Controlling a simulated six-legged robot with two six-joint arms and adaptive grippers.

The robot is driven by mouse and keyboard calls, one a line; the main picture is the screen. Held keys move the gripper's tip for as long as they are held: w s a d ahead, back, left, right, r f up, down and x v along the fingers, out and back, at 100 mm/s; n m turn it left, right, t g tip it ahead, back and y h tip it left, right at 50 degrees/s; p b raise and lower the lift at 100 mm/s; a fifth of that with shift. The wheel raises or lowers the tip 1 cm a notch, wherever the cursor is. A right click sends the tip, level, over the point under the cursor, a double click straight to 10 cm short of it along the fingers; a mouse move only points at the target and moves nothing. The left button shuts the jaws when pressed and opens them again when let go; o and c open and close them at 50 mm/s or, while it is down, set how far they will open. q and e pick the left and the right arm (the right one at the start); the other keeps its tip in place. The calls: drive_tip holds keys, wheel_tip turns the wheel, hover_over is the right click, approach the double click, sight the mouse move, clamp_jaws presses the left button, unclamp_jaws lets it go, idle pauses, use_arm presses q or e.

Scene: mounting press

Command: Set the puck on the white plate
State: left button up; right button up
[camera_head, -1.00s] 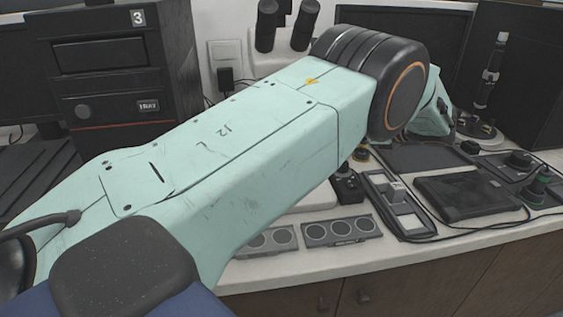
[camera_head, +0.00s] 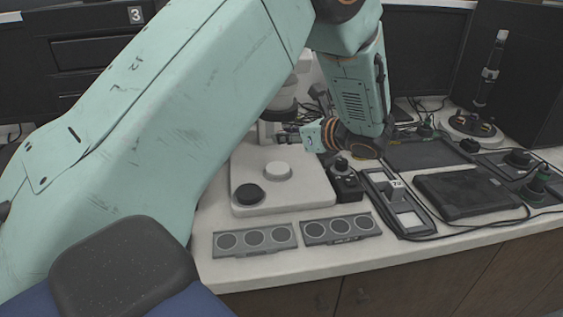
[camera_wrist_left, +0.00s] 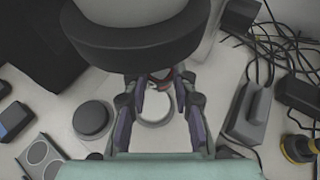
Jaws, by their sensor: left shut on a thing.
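My left gripper (camera_head: 287,137) is at the microscope, low beside its column and under its dark head. In the left wrist view my left gripper (camera_wrist_left: 162,88) has its fingers around a small, partly reddish thing (camera_wrist_left: 162,77), likely the puck, mostly hidden by the fingers and a dark round part. The white plate (camera_head: 278,169) is a small round disc on the microscope's white base. In the left wrist view the white plate (camera_wrist_left: 156,112) shows between the fingers, below the held thing. My right gripper is not in view.
A black round disc (camera_head: 249,193) lies on the base (camera_head: 300,190), left of the plate. Two grey holders (camera_head: 255,240) (camera_head: 340,229) with round wells lie in front. A dark control box (camera_head: 345,183) stands right of the base. Cables (camera_wrist_left: 270,45) run nearby.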

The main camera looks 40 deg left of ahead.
sight(281, 170)
use_arm(q)
drive_tip(key=f, duration=0.1)
drive_tip(key=s+f, duration=0.1)
drive_tip(key=shift+s+a+f+b, duration=0.1)
drive_tip(key=shift+a+f+b, duration=0.25)
drive_tip(key=shift+w+f, duration=0.2)
drive_tip(key=shift+f, duration=0.3)
drive_tip(key=f, duration=0.2)
drive_tip(key=f+b, duration=0.1)
drive_tip(key=shift+s+a+f, duration=0.1)
drive_tip(key=shift+s+f, duration=0.15)
drive_tip(key=shift+s, duration=0.05)
drive_tip(key=shift+w, duration=0.15)
drive_tip(key=shift+f, duration=0.1)
drive_tip(key=o, duration=0.8)
drive_tip(key=shift+o, duration=1.1)
